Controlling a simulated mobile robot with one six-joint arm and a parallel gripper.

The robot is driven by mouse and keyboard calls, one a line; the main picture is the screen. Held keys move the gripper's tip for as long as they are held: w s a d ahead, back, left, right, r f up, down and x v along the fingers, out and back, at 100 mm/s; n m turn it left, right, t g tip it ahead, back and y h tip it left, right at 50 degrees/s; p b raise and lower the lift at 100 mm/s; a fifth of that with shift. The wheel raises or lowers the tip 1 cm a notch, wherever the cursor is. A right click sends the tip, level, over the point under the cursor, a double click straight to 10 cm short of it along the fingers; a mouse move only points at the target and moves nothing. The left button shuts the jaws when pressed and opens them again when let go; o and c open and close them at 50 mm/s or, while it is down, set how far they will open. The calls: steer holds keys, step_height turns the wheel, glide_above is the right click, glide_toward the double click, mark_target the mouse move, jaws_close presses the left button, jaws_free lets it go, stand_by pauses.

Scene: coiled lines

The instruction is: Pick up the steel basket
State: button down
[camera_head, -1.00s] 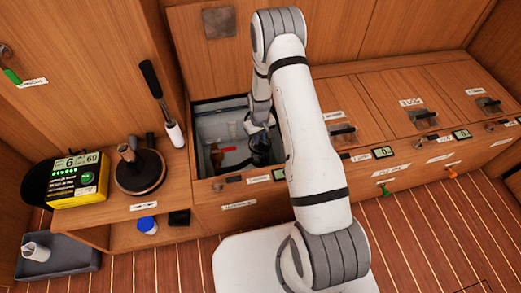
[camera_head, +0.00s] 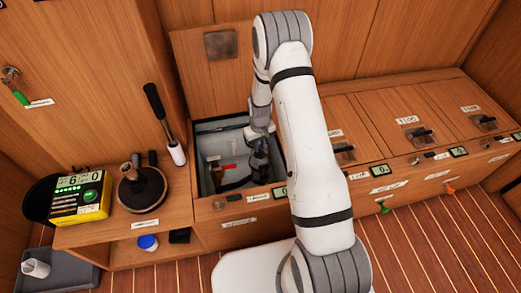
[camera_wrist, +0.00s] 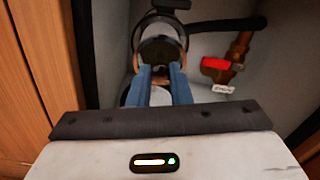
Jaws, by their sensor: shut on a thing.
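My gripper (camera_wrist: 161,74) reaches down into an open locker (camera_head: 197,170) in the wooden bench. Its two blue fingers are shut on the steel basket (camera_wrist: 161,50), which shows as a dark round shape inside a metal-rimmed round housing (camera_wrist: 137,35). The fingers and my wrist cover part of the basket, so I cannot tell how deep it sits in the housing. In the head view a dark cylinder (camera_head: 257,169) shows below my gripper (camera_head: 259,140); the basket itself is not clear there.
A brown pipe fitting with a red handle (camera_wrist: 216,64) and a small white label stands close to the right in the wrist view. The locker walls are close around my wrist. Shut lids (camera_head: 343,152) lie to the right.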

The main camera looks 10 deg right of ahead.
step_height(320, 180, up, 11)
steer(key=p, duration=0.2)
steer(key=shift+p, duration=0.3)
